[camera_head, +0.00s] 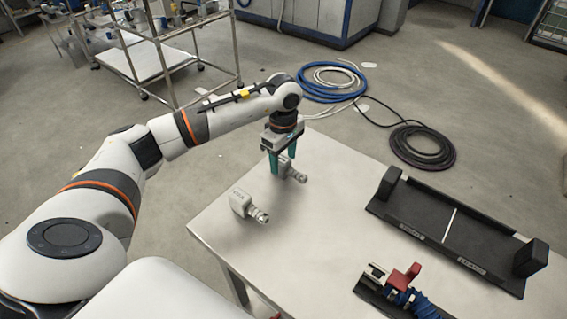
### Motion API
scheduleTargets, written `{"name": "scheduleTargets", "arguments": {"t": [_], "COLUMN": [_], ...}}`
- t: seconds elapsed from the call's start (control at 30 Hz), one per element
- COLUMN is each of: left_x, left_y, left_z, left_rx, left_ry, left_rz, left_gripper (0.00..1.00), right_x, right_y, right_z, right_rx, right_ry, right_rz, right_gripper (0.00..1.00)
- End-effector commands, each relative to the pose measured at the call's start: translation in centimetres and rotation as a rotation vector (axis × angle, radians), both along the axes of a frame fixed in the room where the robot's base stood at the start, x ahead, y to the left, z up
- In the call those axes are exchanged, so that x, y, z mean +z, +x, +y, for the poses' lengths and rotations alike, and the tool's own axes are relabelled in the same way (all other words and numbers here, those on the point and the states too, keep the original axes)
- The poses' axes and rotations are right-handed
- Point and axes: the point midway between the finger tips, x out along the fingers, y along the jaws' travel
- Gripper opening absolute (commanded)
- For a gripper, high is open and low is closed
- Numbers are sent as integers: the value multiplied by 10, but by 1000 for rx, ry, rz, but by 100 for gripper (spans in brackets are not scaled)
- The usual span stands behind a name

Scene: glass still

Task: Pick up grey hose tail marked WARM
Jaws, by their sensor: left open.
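Two grey hose tails with ridged metal ends are on the white table (318,222). One hose tail (291,173) is near the table's back left edge, partly hidden by my left gripper; no marking on it can be read. The other hose tail (247,206) lies nearer, to the left, with small lettering on its block that is too small to read surely. My left gripper (281,169) points down with its teal fingers apart, at the farther hose tail. I cannot tell whether the fingers touch it. My right gripper is not in view.
A long black tray (445,223) with raised end blocks and labels stands at the table's right. A black fixture with a red clamp (403,277) and blue hose is at the front. Coiled hoses (422,147) lie on the floor behind. A metal trolley (150,58) stands back left.

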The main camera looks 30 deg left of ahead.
Motion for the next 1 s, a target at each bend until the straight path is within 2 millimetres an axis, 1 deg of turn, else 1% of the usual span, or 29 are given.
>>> {"name": "scheduleTargets", "arguments": {"t": [0.03,0.17,0.37,0.4,0.57,0.6,0.7,0.9,1.0], "left_x": [-5,-16,-18,-18,-18,-18,-18,-17,-12], "left_y": [0,1,1,1,1,1,1,1,2], "left_z": [-1,0,0,0,-1,-1,-1,-1,-1], "left_rx": [1,1,0,0,0,0,0,0,0], "left_ry": [-1,-1,0,0,0,0,0,-1,-1], "left_rz": [2,-1,-2,-2,-2,-2,-2,-3,-5], "left_gripper": [56,56,56,55,29,22,8,8,8], "right_x": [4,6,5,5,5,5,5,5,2], "right_y": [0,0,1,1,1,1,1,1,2], "right_z": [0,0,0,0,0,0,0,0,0], "right_rx": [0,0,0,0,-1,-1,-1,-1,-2], "right_ry": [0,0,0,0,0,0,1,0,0], "right_rz": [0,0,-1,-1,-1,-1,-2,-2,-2], "right_gripper": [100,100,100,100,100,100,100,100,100]}}
